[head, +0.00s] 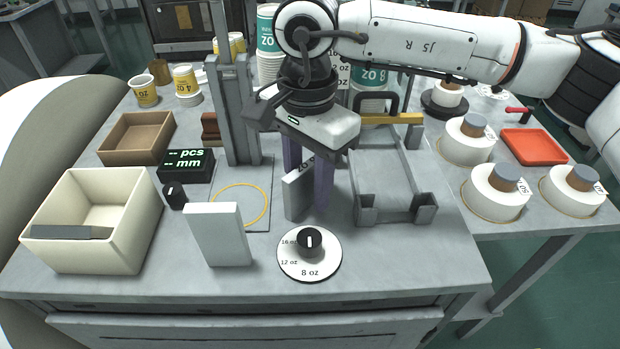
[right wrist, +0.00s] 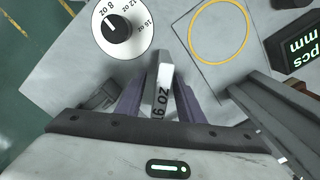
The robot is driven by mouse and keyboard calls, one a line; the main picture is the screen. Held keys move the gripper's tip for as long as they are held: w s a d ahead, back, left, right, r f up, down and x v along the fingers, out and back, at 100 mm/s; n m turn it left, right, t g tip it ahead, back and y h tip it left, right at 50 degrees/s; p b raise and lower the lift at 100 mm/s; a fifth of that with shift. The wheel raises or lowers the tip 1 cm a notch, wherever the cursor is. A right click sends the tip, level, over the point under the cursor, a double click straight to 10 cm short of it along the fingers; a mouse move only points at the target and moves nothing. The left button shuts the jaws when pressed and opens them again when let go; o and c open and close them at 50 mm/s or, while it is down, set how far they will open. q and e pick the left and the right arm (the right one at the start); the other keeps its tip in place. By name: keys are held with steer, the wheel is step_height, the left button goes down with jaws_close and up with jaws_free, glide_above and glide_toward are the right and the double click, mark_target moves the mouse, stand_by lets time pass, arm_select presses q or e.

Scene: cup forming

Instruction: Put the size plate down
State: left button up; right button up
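The size plate (head: 295,196) is a light grey slab, upright below my right gripper, with "16 OZ" printed on its top edge. It also shows in the right wrist view (right wrist: 161,97). My right gripper (head: 310,192) points down and is shut on the plate, with purple fingers on its two sides. The plate's lower edge is at or very close to the tabletop; contact is hard to tell. Another pale slab (head: 219,236) stands upright to the left. My left gripper is not in view.
A round dial (head: 298,262) with a black knob lies in front of the plate. A yellow ring (head: 240,204) marks a base panel. A cream bin (head: 90,250), brown tray (head: 136,139) and black display (head: 186,166) are left. A grey metal frame (head: 392,210) is close on the right.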

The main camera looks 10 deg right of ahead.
jaws_close()
